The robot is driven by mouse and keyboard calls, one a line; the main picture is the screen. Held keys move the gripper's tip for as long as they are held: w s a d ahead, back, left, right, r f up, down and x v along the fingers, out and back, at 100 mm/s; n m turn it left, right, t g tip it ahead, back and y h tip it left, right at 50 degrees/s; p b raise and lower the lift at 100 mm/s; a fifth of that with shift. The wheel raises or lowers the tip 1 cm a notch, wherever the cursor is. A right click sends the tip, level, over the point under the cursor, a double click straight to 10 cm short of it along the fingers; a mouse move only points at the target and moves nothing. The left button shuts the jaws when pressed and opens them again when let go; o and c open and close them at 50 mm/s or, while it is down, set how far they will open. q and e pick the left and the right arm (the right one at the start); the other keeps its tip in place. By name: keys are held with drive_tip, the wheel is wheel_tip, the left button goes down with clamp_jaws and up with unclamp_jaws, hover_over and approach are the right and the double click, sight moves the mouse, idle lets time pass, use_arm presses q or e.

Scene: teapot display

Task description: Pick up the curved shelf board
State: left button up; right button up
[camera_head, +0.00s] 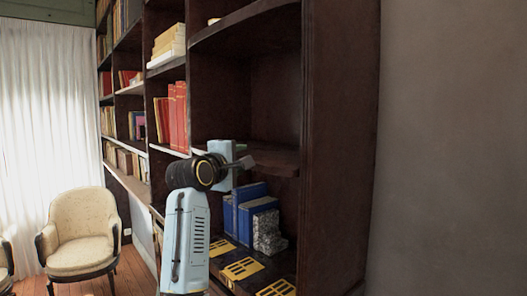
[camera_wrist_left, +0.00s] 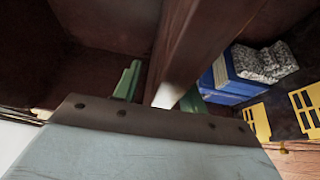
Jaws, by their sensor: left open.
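The curved shelf board (camera_head: 281,161) is dark brown wood and sits level inside the right-hand bay of the bookcase. My left gripper (camera_head: 245,162) is at the board's front left edge. In the left wrist view the board (camera_wrist_left: 205,40) runs away from the camera as a dark plank. The green fingers of my left gripper (camera_wrist_left: 160,84) stand apart, one on either side of the board's near edge. I cannot tell whether either finger touches it. My wrist hides part of the board's left end in the head view. My right gripper is not in view.
Below the board, blue books (camera_head: 250,205) stand beside a grey speckled block (camera_head: 267,232). Yellow slotted pieces (camera_head: 242,268) lie on the lower shelf. Another curved shelf (camera_head: 245,22) is above. The bookcase's side panel (camera_head: 338,150) closes off the right.

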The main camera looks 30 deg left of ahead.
use_arm(q)
drive_tip(key=shift+c, duration=0.3)
clamp_jaws()
idle(1.0)
drive_tip(key=shift+r, duration=0.2)
